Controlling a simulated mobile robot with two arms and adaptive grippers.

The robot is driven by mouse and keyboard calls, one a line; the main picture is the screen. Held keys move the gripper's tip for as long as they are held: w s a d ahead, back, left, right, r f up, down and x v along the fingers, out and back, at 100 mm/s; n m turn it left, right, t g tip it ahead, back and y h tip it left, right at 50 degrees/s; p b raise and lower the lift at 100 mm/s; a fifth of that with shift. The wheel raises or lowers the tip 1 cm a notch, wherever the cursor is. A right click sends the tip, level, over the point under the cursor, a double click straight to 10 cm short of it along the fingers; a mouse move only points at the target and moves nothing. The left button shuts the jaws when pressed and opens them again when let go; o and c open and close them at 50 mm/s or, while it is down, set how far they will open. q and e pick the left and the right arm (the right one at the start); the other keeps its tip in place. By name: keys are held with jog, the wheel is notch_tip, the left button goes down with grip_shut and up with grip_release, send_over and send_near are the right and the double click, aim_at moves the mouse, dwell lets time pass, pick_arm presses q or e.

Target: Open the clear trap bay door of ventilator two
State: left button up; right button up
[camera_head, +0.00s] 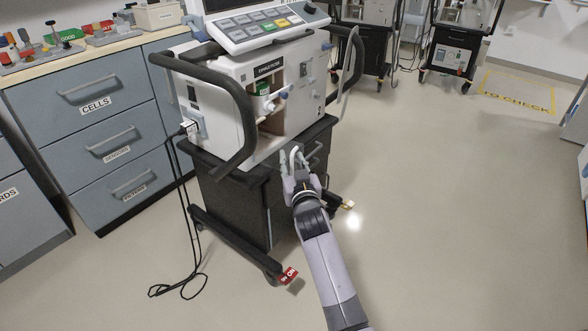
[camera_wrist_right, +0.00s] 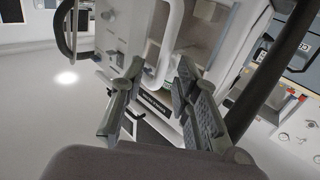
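The ventilator in front of me (camera_head: 240,95) is a white unit on a dark cart, with a black label above a recessed bay (camera_head: 268,108). Inside the bay are a green-topped part and a white fitting. I cannot make out the outline of the clear door. My right gripper (camera_head: 297,165) is in front of the unit's lower front edge, below and right of the bay. The wrist view shows its fingers (camera_wrist_right: 160,100) apart, with a white U-shaped bar or tube (camera_wrist_right: 163,75) beyond and between them. Contact cannot be told. My left gripper is out of view.
Black side handles (camera_head: 235,120) flank the unit. A black power cord (camera_head: 180,230) hangs at left to the floor. A blue drawer cabinet (camera_head: 140,140) stands at left. Other ventilators on carts (camera_head: 450,50) stand at the back. The floor at right (camera_head: 450,200) is clear.

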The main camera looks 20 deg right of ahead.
jog(key=s+a, duration=0.1)
jog(key=s, duration=1)
jog(key=shift+s+a, duration=0.25)
jog(key=shift+a, duration=0.15)
